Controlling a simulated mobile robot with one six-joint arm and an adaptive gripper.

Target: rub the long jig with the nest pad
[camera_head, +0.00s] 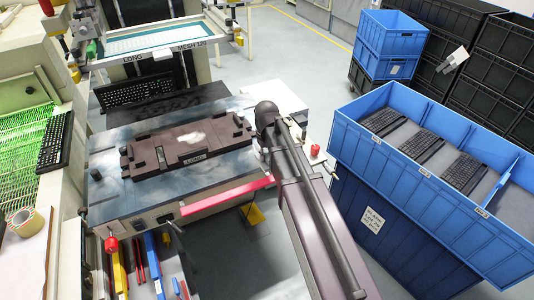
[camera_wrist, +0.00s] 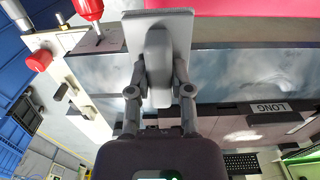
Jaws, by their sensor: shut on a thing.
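The long jig (camera_head: 160,158) is a dark brown plate marked LONG, lying on the machine's grey table. A whitish patch shows on its top. Part of the jig (camera_wrist: 215,112) also shows at the right in the wrist view. The nest pad (camera_wrist: 185,22) is a flat grey plate with a rounded grip. My gripper (camera_wrist: 159,80) is shut on that grip, with one finger on each side. In the wrist view the pad appears apart from the jig, towards the table's red-edged side. In the head view my arm hides the gripper and the pad.
The machine table (camera_head: 120,195) has a red front bar (camera_head: 228,194) and red knobs (camera_head: 315,150). A screen frame marked LONG (camera_head: 160,42) stands behind. A blue crate (camera_head: 425,180) with several keyboards stands at the right.

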